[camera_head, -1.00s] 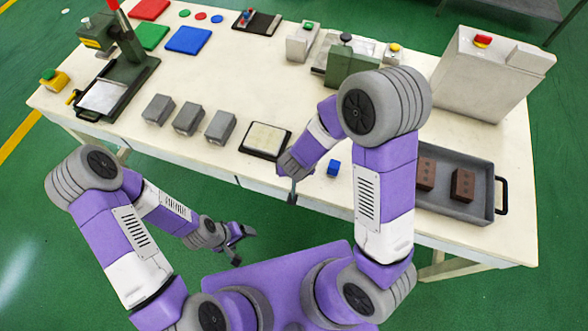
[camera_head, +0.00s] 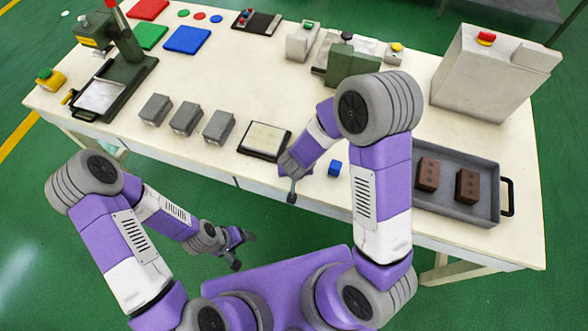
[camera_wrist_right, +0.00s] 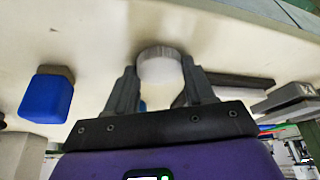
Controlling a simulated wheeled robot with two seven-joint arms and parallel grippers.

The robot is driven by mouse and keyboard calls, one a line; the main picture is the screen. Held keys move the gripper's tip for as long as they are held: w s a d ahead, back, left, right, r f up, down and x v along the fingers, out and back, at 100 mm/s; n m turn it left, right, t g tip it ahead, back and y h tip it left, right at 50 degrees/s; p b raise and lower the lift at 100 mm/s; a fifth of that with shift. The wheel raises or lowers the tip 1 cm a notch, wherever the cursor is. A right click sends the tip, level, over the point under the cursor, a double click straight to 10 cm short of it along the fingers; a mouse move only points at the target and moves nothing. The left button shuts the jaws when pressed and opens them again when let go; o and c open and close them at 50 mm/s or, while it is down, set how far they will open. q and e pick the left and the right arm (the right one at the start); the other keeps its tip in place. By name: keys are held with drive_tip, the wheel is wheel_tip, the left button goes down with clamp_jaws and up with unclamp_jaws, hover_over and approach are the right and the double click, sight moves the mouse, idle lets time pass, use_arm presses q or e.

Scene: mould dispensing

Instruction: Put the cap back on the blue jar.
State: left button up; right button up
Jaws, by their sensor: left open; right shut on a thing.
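My right gripper (camera_head: 291,196) hangs at the table's front edge, pointing down. In the right wrist view its fingers (camera_wrist_right: 162,92) are shut on a pale grey round cap (camera_wrist_right: 160,66) with a ribbed rim. A small bit of blue shows between the fingers below the cap; I cannot tell what it is. No jar can be made out clearly in the head view. A blue block-like thing (camera_head: 335,168) stands on the table right of my right gripper and shows at left in the wrist view (camera_wrist_right: 47,98). My left gripper (camera_head: 244,251) is open and empty, off the table's front.
A black-framed pale plate (camera_head: 264,140) lies left of my right gripper, with grey blocks (camera_head: 187,118) further left. A grey tray (camera_head: 480,213) with brown blocks is at right. A green press (camera_head: 128,70) and coloured mats (camera_head: 187,40) are at back left. The table's middle is clear.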

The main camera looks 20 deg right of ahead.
drive_tip(key=shift+c, duration=0.6)
drive_tip(key=shift+r, duration=0.1)
use_arm(q)
wheel_tip(320, 180, up, 8)
drive_tip(key=p, duration=0.8)
use_arm(e)
wheel_tip(320, 180, up, 10)
use_arm(q)
drive_tip(key=shift+f, duration=0.15)
wheel_tip(320, 180, down, 5)
drive_tip(key=b, duration=0.5)
drive_tip(key=shift+f+b, duration=0.15)
drive_tip(key=shift+b, duration=0.2)
use_arm(e)
drive_tip(key=d, duration=0.1)
drive_tip(key=s+d+f+n, duration=0.1)
drive_tip(key=d, duration=0.1)
drive_tip(key=d+f+n, duration=0.1)
drive_tip(key=d, duration=0.1)
drive_tip(key=shift+s+d+f+y, duration=0.15)
drive_tip(key=shift+y, duration=0.25)
